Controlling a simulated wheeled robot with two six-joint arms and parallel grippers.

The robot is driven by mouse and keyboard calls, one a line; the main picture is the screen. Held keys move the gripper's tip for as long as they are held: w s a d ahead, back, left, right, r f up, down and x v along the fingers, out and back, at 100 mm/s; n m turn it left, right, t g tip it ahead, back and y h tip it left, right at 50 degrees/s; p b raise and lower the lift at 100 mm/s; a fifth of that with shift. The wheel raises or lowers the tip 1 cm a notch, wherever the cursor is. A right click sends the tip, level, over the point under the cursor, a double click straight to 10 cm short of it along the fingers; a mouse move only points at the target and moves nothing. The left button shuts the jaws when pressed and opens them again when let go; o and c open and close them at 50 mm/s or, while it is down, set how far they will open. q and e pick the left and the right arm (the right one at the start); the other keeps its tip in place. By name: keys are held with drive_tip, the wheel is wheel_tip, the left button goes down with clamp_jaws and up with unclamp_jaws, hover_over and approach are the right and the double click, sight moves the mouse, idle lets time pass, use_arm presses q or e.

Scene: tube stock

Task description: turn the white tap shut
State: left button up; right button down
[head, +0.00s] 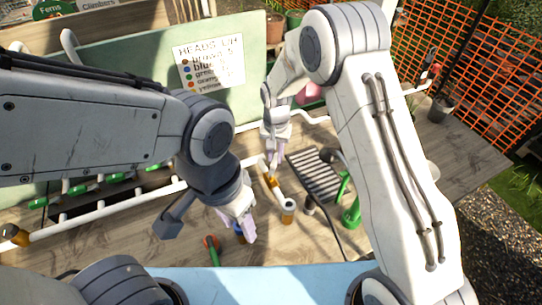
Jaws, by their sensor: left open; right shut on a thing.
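My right gripper (272,164) comes down from the top centre and is shut at the upper end of a short white tube (279,191). The tube has an orange band (272,181) and a brown lower end (288,205). My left gripper (238,218) points down over the bench, left of the tube, and is open. A small blue piece (240,234) shows beside its fingers; I cannot tell whether they touch. I cannot clearly pick out the white tap; the arms hide parts of the white pipework (104,211).
The wooden bench (180,245) carries several green-handled fittings (80,189) at left, a red-and-green piece (212,250) in front, and a dark slatted tray (314,176) and green stand (351,214) at right. A green board with a sign (209,62) stands behind.

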drive_tip(key=shift+s+d+r+m+b, duration=0.15)
drive_tip(key=shift+s+d+m, duration=0.35)
drive_tip(key=shift+m, duration=1.15)
drive_tip(key=shift+s+d+f+m+b, duration=0.15)
drive_tip(key=shift+s+d+m, duration=0.3)
drive_tip(key=shift+m, duration=1.25)
drive_tip(key=shift+s+d+r+m+b, duration=0.1)
drive_tip(key=shift+s+d+m+b, duration=0.4)
drive_tip(key=shift+m, duration=1.15)
drive_tip(key=shift+w+d, duration=0.1)
drive_tip(key=shift+d, duration=0.1)
drive_tip(key=c, duration=0.8)
unclamp_jaws()
drive_tip(key=shift+o, duration=0.2)
wheel_tip(320, 180, up, 10)
drive_tip(key=b, duration=0.1)
drive_tip(key=shift+r+b, duration=0.2)
drive_tip(key=shift+b, duration=0.1)
